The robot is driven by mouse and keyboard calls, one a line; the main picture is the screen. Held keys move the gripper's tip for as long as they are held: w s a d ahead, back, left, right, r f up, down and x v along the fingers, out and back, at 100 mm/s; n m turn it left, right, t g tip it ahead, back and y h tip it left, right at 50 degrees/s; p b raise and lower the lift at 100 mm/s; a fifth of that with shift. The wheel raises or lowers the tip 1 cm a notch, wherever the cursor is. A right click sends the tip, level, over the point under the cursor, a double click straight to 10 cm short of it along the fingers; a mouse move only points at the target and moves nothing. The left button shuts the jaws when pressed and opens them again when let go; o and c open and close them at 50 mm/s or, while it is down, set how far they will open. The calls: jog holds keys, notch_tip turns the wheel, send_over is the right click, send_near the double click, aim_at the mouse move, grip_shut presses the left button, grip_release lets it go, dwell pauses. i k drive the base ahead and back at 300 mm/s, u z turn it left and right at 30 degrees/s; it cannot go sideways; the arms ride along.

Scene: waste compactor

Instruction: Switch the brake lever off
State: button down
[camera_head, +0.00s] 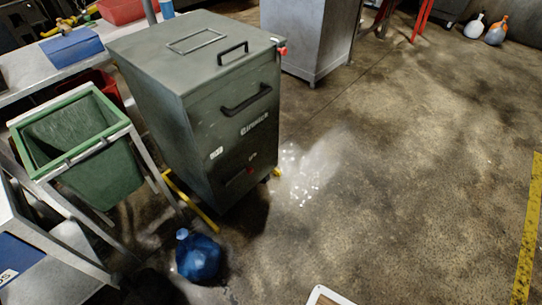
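The waste compactor is a tall dark green-grey cabinet (200,120) standing left of centre. It has a black handle on its lid (233,50) and a larger black handle (247,100) on its front. A small red part (282,51) sticks out at the top right corner. A smaller red spot (250,170) is low on the front. Yellow bars (190,205) show at the base by the floor. I cannot tell for sure which part is the brake lever, or its position. My gripper is not in view.
A green bin (120,178) in a metal frame stands close on the compactor's left. A blue jug (198,257) is on the floor in front. A grey cabinet (310,40) stands behind. The floor to the right is open, with a yellow line (529,235).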

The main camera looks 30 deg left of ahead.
aim_at(225, 182)
jog(key=i, duration=1.2)
jog(key=u, duration=3.1)
